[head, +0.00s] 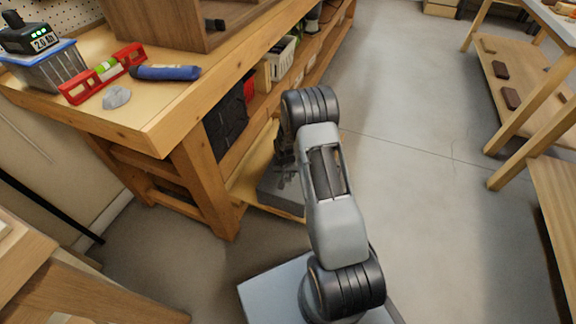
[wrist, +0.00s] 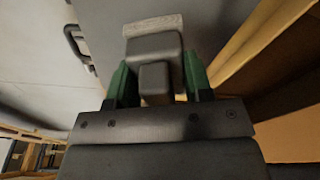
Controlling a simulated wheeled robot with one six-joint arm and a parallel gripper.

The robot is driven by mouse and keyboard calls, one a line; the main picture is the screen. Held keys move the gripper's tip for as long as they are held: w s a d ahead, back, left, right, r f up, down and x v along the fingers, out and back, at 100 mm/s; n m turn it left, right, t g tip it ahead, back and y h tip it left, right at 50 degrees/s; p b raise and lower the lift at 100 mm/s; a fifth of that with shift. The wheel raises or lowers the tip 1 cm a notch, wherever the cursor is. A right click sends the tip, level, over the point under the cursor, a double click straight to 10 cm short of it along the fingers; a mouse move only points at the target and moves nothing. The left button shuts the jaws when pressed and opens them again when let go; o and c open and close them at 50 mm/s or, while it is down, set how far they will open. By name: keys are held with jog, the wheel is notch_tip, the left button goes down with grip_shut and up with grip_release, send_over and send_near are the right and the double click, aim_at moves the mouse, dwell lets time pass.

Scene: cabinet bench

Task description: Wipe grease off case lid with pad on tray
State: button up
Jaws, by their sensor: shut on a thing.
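My gripper (wrist: 157,78) is shut on a wiping pad. The pad's dark grey grip block (wrist: 153,48) sits between the two green fingers, and its pale face strip (wrist: 153,25) shows beyond them. A grey case (head: 281,196) lies on the low shelf of the workbench in the head view. My gripper is over it there, mostly hidden by my arm. In the wrist view, the case's grey lid (wrist: 105,52) with a dark handle (wrist: 76,44) fills the upper left. I cannot tell whether the pad touches the lid. No grease mark shows clearly, and I cannot make out a tray.
The wooden workbench (head: 180,135) overhangs the low shelf. Another wooden rack (head: 520,130) stands at right; the floor between (head: 410,150) is clear.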

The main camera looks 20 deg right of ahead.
jog(key=shift+r+p, duration=0.75)
jog(key=shift+r, duration=0.65)
